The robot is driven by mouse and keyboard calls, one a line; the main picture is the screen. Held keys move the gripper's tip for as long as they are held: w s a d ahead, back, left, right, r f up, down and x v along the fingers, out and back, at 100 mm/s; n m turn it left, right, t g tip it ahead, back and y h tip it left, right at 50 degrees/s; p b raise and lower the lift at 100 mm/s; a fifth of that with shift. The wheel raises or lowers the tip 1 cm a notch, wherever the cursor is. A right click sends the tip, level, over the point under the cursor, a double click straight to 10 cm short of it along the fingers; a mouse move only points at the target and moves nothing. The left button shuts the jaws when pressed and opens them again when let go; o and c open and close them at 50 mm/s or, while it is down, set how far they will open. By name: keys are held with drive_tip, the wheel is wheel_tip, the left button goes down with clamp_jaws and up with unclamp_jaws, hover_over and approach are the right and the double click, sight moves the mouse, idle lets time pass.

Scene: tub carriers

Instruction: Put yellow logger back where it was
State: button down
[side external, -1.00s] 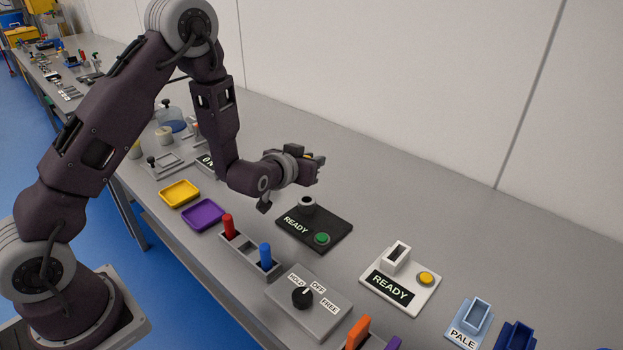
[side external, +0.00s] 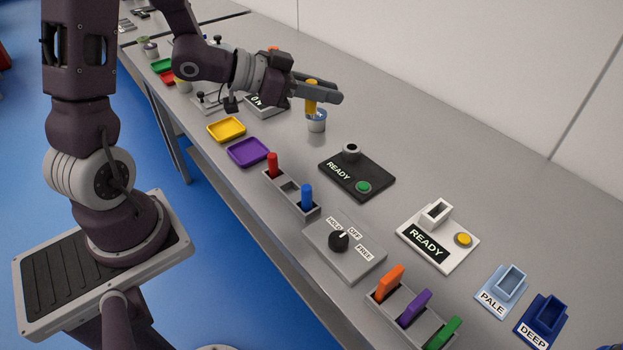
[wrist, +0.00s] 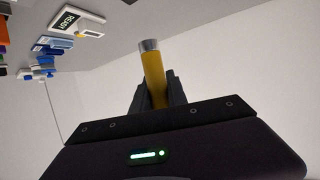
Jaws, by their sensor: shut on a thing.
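The yellow logger (side external: 311,92) is held upright between the fingers of my gripper (side external: 318,92), above the table towards the back. In the wrist view the yellow logger (wrist: 154,75) stands out from between the dark fingers (wrist: 155,92), with a grey end away from the palm. A small grey-blue cup (side external: 316,126) shows just below it in the side view; I cannot tell whether they touch. The grey rack (side external: 290,198) holds a red logger (side external: 272,165) at one end and a blue logger (side external: 306,196) at the other, with an empty middle slot (side external: 289,187).
Yellow (side external: 227,129) and purple (side external: 249,152) trays lie left of the rack. A black READY unit (side external: 345,182), a HOLD/OFF/FREE dial box (side external: 350,262) and a white READY unit (side external: 422,243) stand to the right. A second rack (side external: 384,297) holds orange, purple and green pieces. Bare table lies along the wall.

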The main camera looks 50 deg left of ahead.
drive_tip(key=s+f+m+g+h, duration=0.1)
drive_tip(key=s+f+m+h, duration=0.1)
drive_tip(key=f, duration=0.2)
drive_tip(key=s+d+f+m+g+h, duration=0.1)
drive_tip(key=s+f+m+h, duration=0.1)
drive_tip(key=f, duration=0.3)
drive_tip(key=s+f+m+g+h, duration=0.1)
drive_tip(key=s+f+m+g, duration=0.1)
drive_tip(key=f, duration=0.3)
drive_tip(key=shift+s+d+f+h, duration=0.25)
drive_tip(key=shift+s+h, duration=0.15)
drive_tip(key=shift+s, duration=0.15)
drive_tip(key=shift+f, duration=0.1)
drive_tip(key=shift+f, duration=0.1)
drive_tip(key=shift+f, duration=0.5)
drive_tip(key=c, duration=1.6)
unclamp_jaws()
